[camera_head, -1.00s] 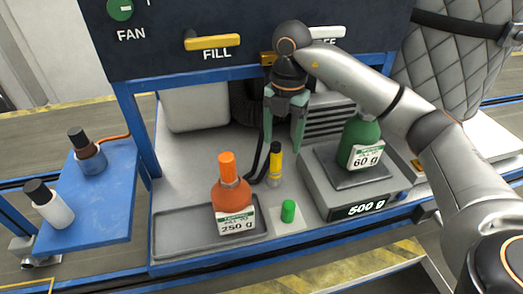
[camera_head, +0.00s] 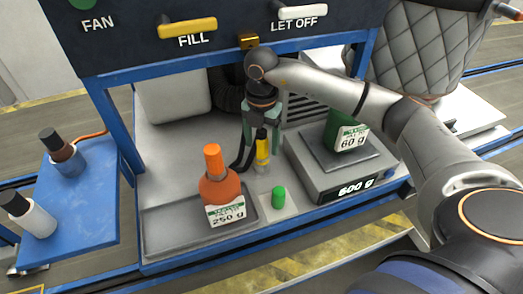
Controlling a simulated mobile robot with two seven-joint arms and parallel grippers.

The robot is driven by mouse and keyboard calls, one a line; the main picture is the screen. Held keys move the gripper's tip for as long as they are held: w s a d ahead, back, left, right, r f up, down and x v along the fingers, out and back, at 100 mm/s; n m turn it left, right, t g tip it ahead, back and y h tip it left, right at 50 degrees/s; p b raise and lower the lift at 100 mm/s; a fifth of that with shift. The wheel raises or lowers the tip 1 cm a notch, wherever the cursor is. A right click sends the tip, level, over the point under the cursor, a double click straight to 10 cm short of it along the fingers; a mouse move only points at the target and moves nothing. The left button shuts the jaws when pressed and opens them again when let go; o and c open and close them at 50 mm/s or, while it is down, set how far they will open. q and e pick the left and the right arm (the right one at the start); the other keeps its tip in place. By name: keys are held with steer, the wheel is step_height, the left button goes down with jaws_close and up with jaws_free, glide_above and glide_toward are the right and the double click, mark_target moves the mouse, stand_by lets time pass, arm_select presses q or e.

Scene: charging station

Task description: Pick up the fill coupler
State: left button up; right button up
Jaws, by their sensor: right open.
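The fill coupler, a yellow body with a black top (camera_head: 262,150), stands upright on the station deck, with a black hose beside it. My right gripper (camera_head: 262,132) points down over it in the head view. Its green fingers are apart, one on each side of the coupler's black top. I cannot tell whether they touch it. The coupler's lower yellow part and pale base are visible. My left gripper is not in view.
An orange bottle (camera_head: 220,190) stands on a grey tray (camera_head: 165,232) left of the coupler. A small green cap (camera_head: 278,197) is in front. A scale (camera_head: 345,180) with a green bottle (camera_head: 342,131) is at the right. The FILL handle (camera_head: 188,28) is above.

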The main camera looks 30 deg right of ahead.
steer(key=shift+f, duration=1.35)
jaws_close()
steer(key=shift+w, duration=0.1)
